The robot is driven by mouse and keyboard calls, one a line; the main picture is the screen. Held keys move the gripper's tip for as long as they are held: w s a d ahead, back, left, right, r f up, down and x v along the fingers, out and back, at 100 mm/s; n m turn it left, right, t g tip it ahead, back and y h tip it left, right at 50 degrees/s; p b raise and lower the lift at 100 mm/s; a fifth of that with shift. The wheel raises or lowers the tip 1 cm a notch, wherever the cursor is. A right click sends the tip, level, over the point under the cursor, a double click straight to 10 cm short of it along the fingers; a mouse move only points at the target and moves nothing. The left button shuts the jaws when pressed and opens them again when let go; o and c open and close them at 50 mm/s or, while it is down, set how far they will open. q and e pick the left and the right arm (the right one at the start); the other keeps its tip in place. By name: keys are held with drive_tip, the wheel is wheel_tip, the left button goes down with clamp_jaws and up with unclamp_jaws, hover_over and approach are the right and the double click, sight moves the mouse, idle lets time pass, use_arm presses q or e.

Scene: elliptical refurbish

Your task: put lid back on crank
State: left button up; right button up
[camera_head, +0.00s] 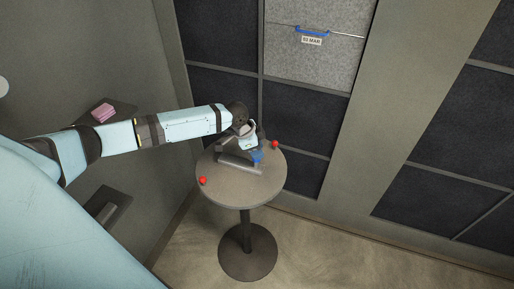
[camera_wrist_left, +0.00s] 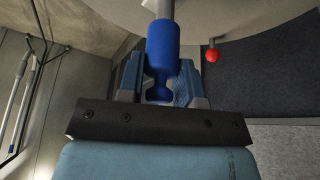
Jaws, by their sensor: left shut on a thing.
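My left gripper (camera_head: 252,149) is over the round table's top in the head view. In the left wrist view, its two fingers (camera_wrist_left: 160,82) are shut on a blue cylindrical handle (camera_wrist_left: 163,46) with a grey rod at its far end. The handle shows as a small blue patch (camera_head: 257,157) in the head view. A grey elongated block (camera_head: 240,166) lies on the table beside the gripper. I cannot tell which piece is the crank body and which the lid; the gripper and wrist partly hide them. My right gripper is in neither view.
The round table (camera_head: 228,190) stands on one post near the dark panelled wall. Red balls stand at its left edge (camera_head: 202,180) and right edge (camera_head: 275,145); one shows in the left wrist view (camera_wrist_left: 212,55). A wall shelf holds a pink stack (camera_head: 103,112). The table's front is clear.

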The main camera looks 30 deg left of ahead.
use_arm(q)
drive_tip(key=o, duration=1.5)
drive_tip(key=shift+c, duration=0.2)
drive_tip(key=shift+r+p, duration=2.35)
drive_tip(key=shift+r, duration=1.15)
clamp_jaws()
